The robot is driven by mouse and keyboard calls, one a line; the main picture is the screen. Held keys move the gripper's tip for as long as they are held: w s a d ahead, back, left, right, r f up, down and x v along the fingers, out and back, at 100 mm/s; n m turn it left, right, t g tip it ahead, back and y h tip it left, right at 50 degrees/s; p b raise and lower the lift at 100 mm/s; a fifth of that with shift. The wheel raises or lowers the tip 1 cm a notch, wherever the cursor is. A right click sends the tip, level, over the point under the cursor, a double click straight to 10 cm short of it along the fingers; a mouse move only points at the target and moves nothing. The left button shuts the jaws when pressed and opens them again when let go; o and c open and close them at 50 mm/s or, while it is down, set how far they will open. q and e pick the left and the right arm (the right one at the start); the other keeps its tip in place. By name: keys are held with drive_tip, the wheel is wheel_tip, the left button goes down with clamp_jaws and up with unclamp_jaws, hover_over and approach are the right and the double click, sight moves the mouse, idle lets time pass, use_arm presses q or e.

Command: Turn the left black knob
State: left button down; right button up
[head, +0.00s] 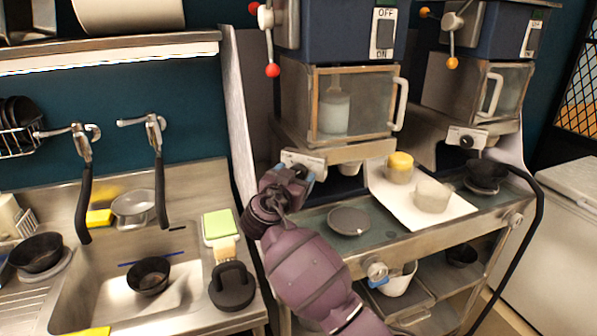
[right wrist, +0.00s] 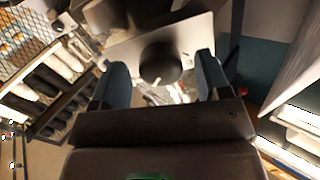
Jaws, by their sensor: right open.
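The left black knob (right wrist: 160,64) shows in the right wrist view as a dark round shape on a pale metal panel. It lies between my two blue fingertips, and I cannot tell whether they touch it. In the head view my right gripper (head: 292,174) is at the front panel (head: 312,164) of the left machine and hides this knob. The right gripper (right wrist: 160,82) is open, with one finger on each side of the knob. The other black knob (head: 466,142) is on the right machine's panel. My left gripper is not in view.
Below the machines, a counter holds a dark round plate (head: 349,221), a white board (head: 455,208) with a yellow-topped container (head: 399,167), and a black pan (head: 487,174). A sink (head: 183,296) with black-handled taps is on the left. A black hose (head: 541,215) hangs at right.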

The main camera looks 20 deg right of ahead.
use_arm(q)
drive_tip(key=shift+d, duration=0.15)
use_arm(e)
drive_tip(key=c, duration=0.9)
drive_tip(key=n, duration=0.8)
drive_tip(key=n+g, duration=0.1)
drive_tip(key=n, duration=0.8)
drive_tip(key=shift+w+r, duration=0.1)
drive_tip(key=shift+r, duration=0.1)
drive_tip(key=shift+n, duration=0.3)
